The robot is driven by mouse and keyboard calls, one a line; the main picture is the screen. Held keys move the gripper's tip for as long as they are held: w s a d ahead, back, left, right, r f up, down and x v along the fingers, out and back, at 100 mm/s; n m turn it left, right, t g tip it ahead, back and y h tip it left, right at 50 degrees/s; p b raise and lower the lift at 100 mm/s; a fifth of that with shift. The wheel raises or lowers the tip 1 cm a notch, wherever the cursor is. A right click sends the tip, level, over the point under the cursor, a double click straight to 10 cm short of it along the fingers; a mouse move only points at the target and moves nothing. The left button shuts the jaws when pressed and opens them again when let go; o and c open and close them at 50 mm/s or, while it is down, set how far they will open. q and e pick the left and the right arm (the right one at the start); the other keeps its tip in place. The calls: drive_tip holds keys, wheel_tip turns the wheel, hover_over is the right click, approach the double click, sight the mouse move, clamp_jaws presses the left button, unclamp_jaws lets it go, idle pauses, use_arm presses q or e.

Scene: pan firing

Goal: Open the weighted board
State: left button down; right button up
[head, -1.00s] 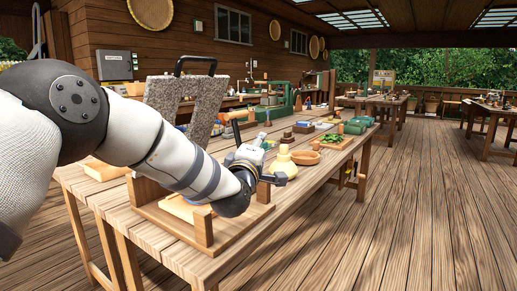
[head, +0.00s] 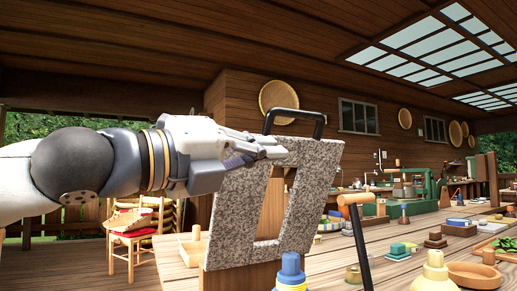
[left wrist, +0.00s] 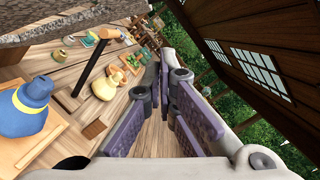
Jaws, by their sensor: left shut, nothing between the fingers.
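The weighted board (head: 309,205) is a speckled grey slab with a rectangular opening and a black handle (head: 294,118) on its top edge. It stands raised and tilted over the table in the head view. Its edge (left wrist: 62,22) crosses the top left of the left wrist view. My left gripper (head: 280,151) is shut and empty, in front of the board's upper part and just below the handle in the head view. I cannot tell whether it touches the board. Its fingers (left wrist: 168,75) also show in the left wrist view. My right gripper is out of view.
The wooden table (head: 405,272) holds a blue-capped bottle (head: 290,274), a mallet-like tool (head: 355,205), a yellow bottle (head: 434,272) and a wooden bowl (head: 473,275). Chairs (head: 135,235) stand behind at the left. The air left of the board, below my arm, is free.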

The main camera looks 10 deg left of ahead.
use_arm(q)
drive_tip(key=w+d+r+p, duration=0.4)
drive_tip(key=w+r, duration=0.1)
drive_tip(key=w, duration=0.3)
drive_tip(key=shift+w+p, duration=0.3)
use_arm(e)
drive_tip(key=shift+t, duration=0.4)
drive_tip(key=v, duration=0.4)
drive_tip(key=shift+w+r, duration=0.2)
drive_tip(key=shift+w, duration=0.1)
use_arm(q)
drive_tip(key=shift+r, duration=0.1)
